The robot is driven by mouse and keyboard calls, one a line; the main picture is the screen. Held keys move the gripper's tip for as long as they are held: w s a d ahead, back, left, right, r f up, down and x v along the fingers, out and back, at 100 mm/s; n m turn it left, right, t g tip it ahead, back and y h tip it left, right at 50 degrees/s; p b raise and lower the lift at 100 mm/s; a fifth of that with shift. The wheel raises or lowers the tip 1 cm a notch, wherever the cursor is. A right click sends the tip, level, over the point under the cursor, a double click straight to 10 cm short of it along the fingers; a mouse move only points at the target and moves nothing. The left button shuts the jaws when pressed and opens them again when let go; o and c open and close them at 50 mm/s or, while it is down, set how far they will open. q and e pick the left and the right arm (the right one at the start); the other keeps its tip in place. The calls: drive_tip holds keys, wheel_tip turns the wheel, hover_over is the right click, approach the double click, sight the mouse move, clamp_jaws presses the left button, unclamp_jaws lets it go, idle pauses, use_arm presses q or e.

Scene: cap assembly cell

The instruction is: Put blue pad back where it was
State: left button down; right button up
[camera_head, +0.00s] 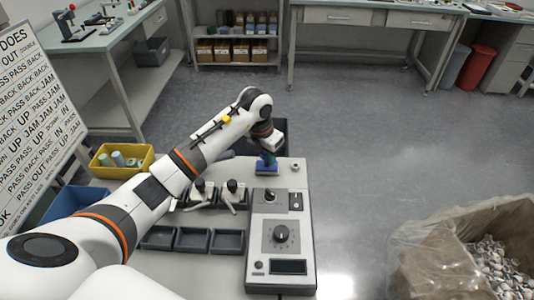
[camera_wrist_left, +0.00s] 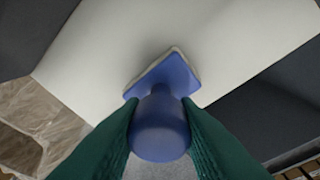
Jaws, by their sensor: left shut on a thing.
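The blue pad (camera_head: 266,169) is at the far edge of the white table, behind the grey control box, in the head view. In the left wrist view the blue pad (camera_wrist_left: 165,72) shows a square blue plate with a pale underside and a round blue knob. My left gripper (camera_head: 268,152) is above the pad. Its green fingers (camera_wrist_left: 160,125) are shut on the knob in the left wrist view. The plate is over or on the white tabletop; I cannot tell whether it touches. My right gripper is not in view.
The control box (camera_head: 281,250) with a dial stands right of several small grey trays (camera_head: 193,240). Two black-knobbed devices (camera_head: 232,188) stand behind the trays. A yellow bin (camera_head: 122,160) is at left. A lined box of scrap (camera_head: 470,250) stands at right.

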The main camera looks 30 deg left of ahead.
sight(261, 168)
use_arm(q)
drive_tip(key=shift+f, duration=0.15)
drive_tip(key=shift+f, duration=0.15)
drive_tip(key=c, duration=1.1)
unclamp_jaws()
drive_tip(key=shift+r, duration=0.6)
drive_tip(key=r, duration=0.3)
drive_tip(key=s+r+b, duration=0.1)
drive_tip(key=r, duration=0.3)
drive_tip(key=s+r, duration=0.1)
drive_tip(key=r, duration=0.3)
drive_tip(key=shift+a, duration=0.4)
